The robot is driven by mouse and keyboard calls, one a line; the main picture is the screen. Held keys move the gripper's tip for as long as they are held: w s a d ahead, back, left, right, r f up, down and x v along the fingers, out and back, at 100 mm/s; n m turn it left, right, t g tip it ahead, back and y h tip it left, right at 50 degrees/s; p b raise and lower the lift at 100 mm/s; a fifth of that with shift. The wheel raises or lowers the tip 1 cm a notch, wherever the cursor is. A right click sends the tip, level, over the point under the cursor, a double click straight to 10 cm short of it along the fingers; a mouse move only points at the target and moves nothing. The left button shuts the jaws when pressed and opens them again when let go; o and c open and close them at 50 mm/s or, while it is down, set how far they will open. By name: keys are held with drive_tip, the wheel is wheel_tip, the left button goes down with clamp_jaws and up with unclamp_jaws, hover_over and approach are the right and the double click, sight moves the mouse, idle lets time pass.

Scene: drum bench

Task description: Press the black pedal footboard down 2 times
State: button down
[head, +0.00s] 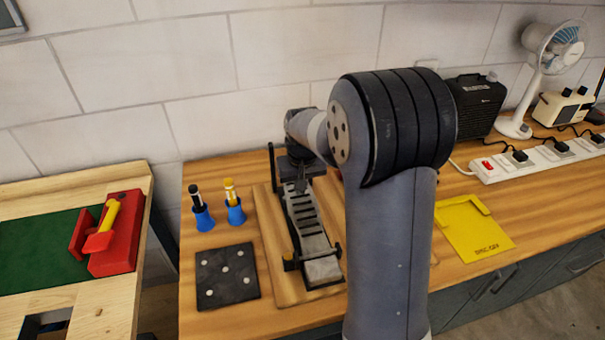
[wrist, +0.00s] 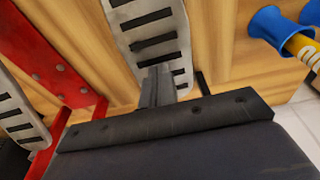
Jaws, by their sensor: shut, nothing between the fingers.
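The black-framed pedal has a pale grey footboard (head: 307,222) with dark slots, on a wooden board on the bench. It also shows in the wrist view (wrist: 142,20), running up from my fingertips. My gripper (head: 301,186) points down over the footboard's far end, beside a thin black post (head: 272,167). In the wrist view my gripper (wrist: 156,85) is shut, its fingers together and empty over the slotted surface. I cannot tell whether the tips touch it. My arm hides the area right of the pedal in the head view.
A red-framed pedal (wrist: 50,65) stands beside this one in the wrist view. Blue holders with sticks (head: 235,210) and a dark dotted pad (head: 227,276) lie left of the pedal. A yellow tray (head: 473,230), power strip (head: 540,158) and fan (head: 535,80) are to the right.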

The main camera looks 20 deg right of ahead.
drive_tip(key=shift+w+f+b, duration=0.15)
drive_tip(key=shift+f+b, duration=0.2)
drive_tip(key=shift+f, duration=0.25)
drive_tip(key=shift+w+f+b, duration=0.15)
drive_tip(key=shift+f+b, duration=0.15)
drive_tip(key=shift+f, duration=0.3)
drive_tip(key=shift+s+f, duration=0.1)
drive_tip(key=shift+s, duration=0.1)
drive_tip(key=shift+r+p, duration=0.35)
drive_tip(key=shift+r, duration=0.05)
wheel_tip(320, 180, up, 14)
drive_tip(key=p, duration=0.1)
drive_tip(key=shift+s, duration=0.3)
drive_tip(key=shift+w+f+p, duration=0.2)
drive_tip(key=shift+f+p, duration=0.2)
drive_tip(key=shift+f, duration=2.45)
drive_tip(key=shift+s, duration=0.1)
